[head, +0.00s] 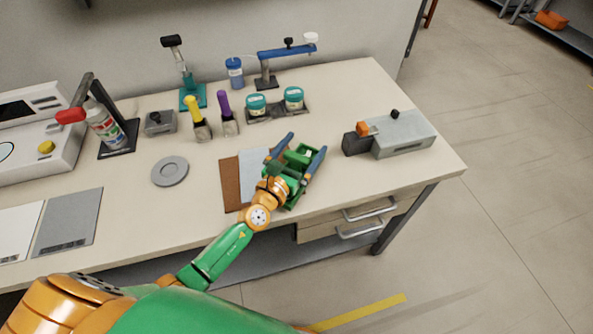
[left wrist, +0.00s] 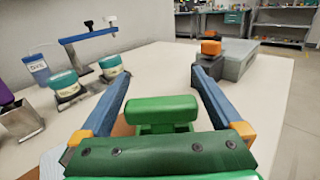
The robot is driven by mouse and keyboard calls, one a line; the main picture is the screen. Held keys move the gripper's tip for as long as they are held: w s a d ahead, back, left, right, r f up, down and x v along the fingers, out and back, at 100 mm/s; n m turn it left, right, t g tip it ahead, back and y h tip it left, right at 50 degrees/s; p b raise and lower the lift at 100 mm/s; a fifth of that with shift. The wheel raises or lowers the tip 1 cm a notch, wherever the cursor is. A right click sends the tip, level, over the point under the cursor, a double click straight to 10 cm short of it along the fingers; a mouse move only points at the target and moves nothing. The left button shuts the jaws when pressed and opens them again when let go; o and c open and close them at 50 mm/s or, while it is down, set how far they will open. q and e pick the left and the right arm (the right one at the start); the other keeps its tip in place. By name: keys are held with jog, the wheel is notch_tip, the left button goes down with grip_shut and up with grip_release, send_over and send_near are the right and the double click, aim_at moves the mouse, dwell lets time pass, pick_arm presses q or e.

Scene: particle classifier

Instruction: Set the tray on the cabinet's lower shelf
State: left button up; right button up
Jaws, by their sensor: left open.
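A dark, shallow tray (head: 278,111) sits toward the back of the table and bears two jars with teal lids, one jar (head: 256,104) at the left and another jar (head: 294,98) at the right. In the left wrist view the tray (left wrist: 88,90) is left of my gripper, partly hidden by the left finger. My left gripper (head: 303,150) is open over the table, in front of and right of the tray, apart from it. Its two blue fingers show spread in the left wrist view (left wrist: 160,78), with nothing clasped at the tips. My right gripper is not in view.
A grey box device (head: 404,134) with an orange knob stands right of my gripper. A blue stand (head: 285,52) and blue cup (head: 235,72) are behind the tray; two scoops stand left of it. A distant shelf unit (left wrist: 285,40) shows at the back right. The table's right front is clear.

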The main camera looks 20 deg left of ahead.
pick_arm(q)
grip_shut()
jog(key=shift+r, duration=0.1)
